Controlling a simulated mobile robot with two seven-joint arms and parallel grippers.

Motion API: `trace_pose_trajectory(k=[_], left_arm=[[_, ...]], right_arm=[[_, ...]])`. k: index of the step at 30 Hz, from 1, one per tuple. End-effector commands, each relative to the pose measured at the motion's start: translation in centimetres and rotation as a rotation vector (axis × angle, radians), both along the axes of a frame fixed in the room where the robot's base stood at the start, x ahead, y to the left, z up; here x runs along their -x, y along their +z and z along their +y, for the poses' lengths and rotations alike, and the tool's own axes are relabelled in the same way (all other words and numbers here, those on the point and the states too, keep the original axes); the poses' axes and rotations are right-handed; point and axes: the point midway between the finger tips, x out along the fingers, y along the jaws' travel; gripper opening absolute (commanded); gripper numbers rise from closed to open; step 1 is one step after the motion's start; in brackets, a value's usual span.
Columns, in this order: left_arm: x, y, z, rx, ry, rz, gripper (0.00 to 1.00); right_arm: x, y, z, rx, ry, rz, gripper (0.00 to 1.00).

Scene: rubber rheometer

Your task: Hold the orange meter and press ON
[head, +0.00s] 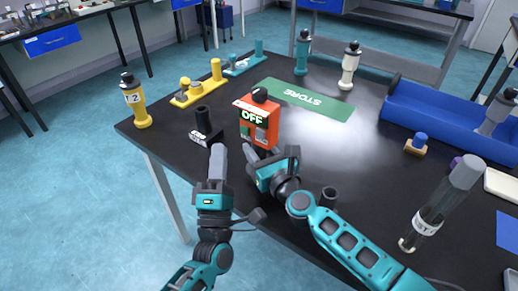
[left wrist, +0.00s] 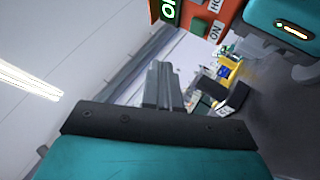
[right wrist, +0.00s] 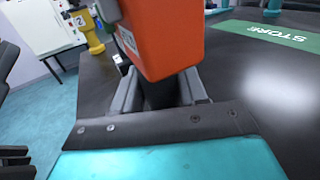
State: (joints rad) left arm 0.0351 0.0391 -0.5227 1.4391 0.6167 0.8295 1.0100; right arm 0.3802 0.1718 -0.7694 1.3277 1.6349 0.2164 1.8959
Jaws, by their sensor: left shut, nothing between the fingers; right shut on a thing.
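The orange meter (head: 259,134) is near the table's left front, roughly upright, its display reading OFF. My right gripper (head: 261,153) is shut on the dark stem below its orange body; the stem also shows between the fingers in the right wrist view (right wrist: 160,92). I cannot tell whether the meter clears the table. My left gripper (head: 219,148) is shut and empty, left of and below the meter. In the left wrist view its closed fingers (left wrist: 161,68) are apart from the meter (left wrist: 200,18), whose ON label (left wrist: 216,31) shows above and right of them.
A black holder (head: 203,120) stands left of the meter on the black table. A yellow bottle (head: 134,101), yellow fixture (head: 196,92) and green STORE mat (head: 306,99) lie beyond. A blue tray (head: 440,123) and a clear tube (head: 440,205) are at the right.

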Motion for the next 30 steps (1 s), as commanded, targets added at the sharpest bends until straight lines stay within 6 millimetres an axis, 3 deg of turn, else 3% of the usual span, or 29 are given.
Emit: trace_pose_trajectory(k=[6, 12, 30], left_arm=[[-2.4, 0.0, -1.7, 0.000, 0.000, 0.000, 0.00], [-3.5, 0.0, -2.5, -0.001, 0.000, 0.000, 0.00], [-3.7, 0.0, -2.7, -0.001, 0.000, 0.001, 0.00]], right_arm=[[0.0, -0.1, 0.0, 0.000, 0.000, 0.001, 0.05], [0.0, -0.1, 0.0, 0.000, 0.000, 0.001, 0.05], [0.0, -0.1, 0.0, 0.000, 0.000, 0.001, 0.05]])
